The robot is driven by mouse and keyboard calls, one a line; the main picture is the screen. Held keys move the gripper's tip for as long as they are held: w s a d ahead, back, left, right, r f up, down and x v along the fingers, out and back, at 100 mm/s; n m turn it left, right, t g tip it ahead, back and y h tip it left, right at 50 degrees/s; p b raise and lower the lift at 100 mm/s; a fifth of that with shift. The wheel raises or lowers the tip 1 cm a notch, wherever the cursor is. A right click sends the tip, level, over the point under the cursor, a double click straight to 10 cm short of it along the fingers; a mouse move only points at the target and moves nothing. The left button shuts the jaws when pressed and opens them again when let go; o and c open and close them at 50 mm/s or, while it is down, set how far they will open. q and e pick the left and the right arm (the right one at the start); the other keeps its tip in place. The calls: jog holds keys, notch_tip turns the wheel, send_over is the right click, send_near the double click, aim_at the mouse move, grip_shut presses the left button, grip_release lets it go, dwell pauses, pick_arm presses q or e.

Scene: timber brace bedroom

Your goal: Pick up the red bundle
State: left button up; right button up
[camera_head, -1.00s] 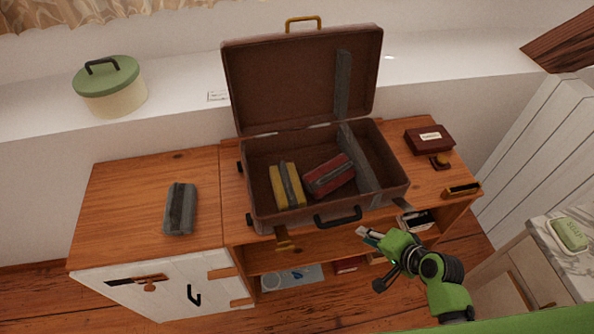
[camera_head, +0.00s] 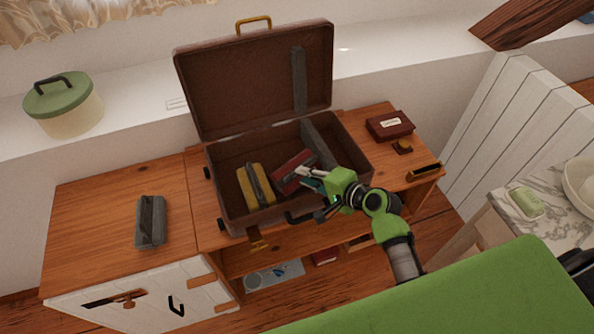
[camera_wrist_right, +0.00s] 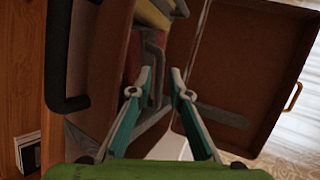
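The red bundle (camera_head: 288,170), with a grey band, lies in the open brown suitcase (camera_head: 235,157), right of a yellow bundle (camera_head: 256,186). My right gripper (camera_head: 309,179) reaches over the suitcase's front edge, its fingertips at the right end of the red bundle and partly covering it. The red bundle (camera_wrist_right: 133,58) shows there beyond the left finger, partly hidden. I cannot tell whether they touch. My left gripper is not in view.
A grey bundle (camera_head: 151,221) lies on the cabinet top to the left. A dark red box (camera_head: 389,126) stands right of the suitcase.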

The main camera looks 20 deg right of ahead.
aim_at(285, 179)
jog(key=shift+p+x, duration=0.5)
jog(key=shift+x, duration=2.15)
jog(key=shift+r, duration=0.1)
grip_shut()
